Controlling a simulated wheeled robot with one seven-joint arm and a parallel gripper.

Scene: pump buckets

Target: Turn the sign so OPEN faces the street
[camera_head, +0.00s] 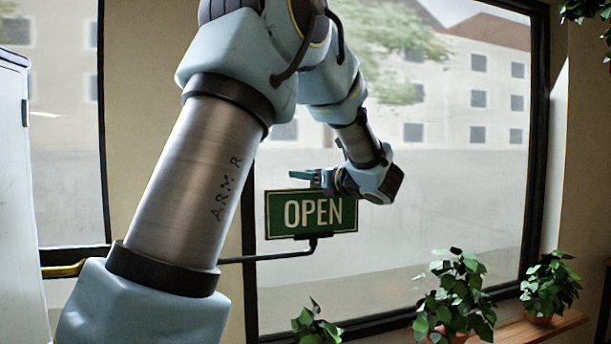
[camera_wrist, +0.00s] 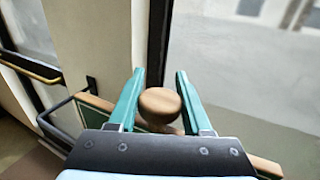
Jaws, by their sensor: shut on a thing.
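The green sign (camera_head: 311,214) stands in front of the window, its OPEN face toward the room and my head camera. Its other face is hidden. In the wrist view I see the sign's wooden top edge (camera_wrist: 100,102) from above. A round wooden knob (camera_wrist: 160,103) sits above that edge. My gripper (camera_head: 312,178) is at the top of the sign. In the wrist view my gripper's green fingers (camera_wrist: 160,75) stand on both sides of the knob, shut on it.
A dark bracket arm (camera_head: 290,254) carries the sign from below. Window frames (camera_head: 103,130) and the glass (camera_head: 430,170) are close behind. Potted plants (camera_head: 455,298) stand on a wooden sill (camera_head: 520,330) at the lower right. A brass bar (camera_wrist: 30,67) shows at left in the wrist view.

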